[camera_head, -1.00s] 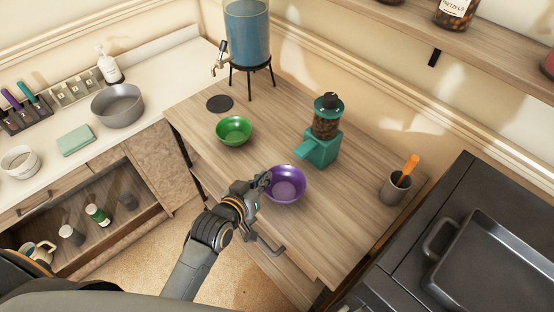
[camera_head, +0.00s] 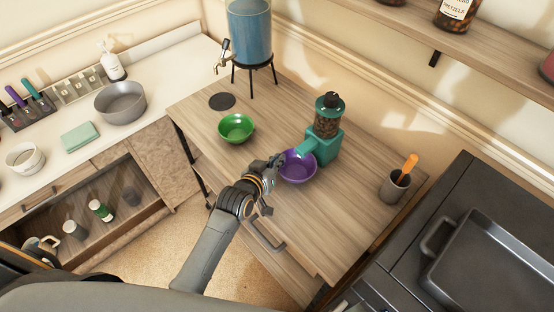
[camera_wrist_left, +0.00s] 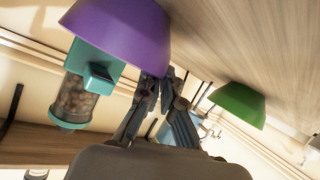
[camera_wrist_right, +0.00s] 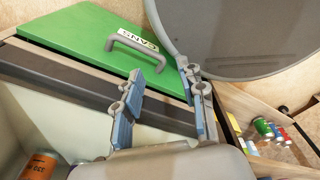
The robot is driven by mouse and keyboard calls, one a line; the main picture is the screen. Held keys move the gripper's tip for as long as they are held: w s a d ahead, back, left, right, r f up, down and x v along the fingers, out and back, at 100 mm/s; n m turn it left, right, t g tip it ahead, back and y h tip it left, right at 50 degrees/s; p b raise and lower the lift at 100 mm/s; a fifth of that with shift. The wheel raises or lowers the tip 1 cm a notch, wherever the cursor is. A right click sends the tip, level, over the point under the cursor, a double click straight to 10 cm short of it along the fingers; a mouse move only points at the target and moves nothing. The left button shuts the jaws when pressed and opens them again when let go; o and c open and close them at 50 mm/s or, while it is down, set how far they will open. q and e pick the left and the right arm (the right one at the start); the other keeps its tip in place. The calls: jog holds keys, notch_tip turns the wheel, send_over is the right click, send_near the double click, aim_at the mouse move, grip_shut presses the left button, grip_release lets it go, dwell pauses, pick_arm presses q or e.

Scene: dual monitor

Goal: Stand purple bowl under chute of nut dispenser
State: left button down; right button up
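The purple bowl (camera_head: 298,168) is upright at the front of the teal nut dispenser (camera_head: 323,137), low over or on the wooden counter; I cannot tell which. The dispenser's chute (camera_head: 306,147) reaches over the bowl's back rim. My left gripper (camera_head: 278,161) is shut on the bowl's left rim. In the left wrist view, the fingers (camera_wrist_left: 158,82) pinch the edge of the purple bowl (camera_wrist_left: 120,30), with the dispenser (camera_wrist_left: 85,85) behind it. My right gripper (camera_wrist_right: 165,82) is open and empty, away from the counter, and does not show in the head view.
A green bowl (camera_head: 236,128) stands to the left on the wooden counter (camera_head: 330,220). A blue drink dispenser (camera_head: 250,35) is at the back, and a grey cup (camera_head: 394,187) is at the right. A green lid marked CANS (camera_wrist_right: 95,45) lies near my right gripper.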

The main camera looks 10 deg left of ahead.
pick_arm(q)
jog(key=c, duration=1.5)
grip_release()
jog(key=shift+f, duration=0.1)
jog(key=shift+r, duration=0.2)
jog(key=shift+s+a, duration=0.1)
jog(key=shift+s, duration=0.25)
jog(key=v, duration=1.1)
jog(key=shift+s+r, duration=0.15)
jog(key=shift+r, duration=0.05)
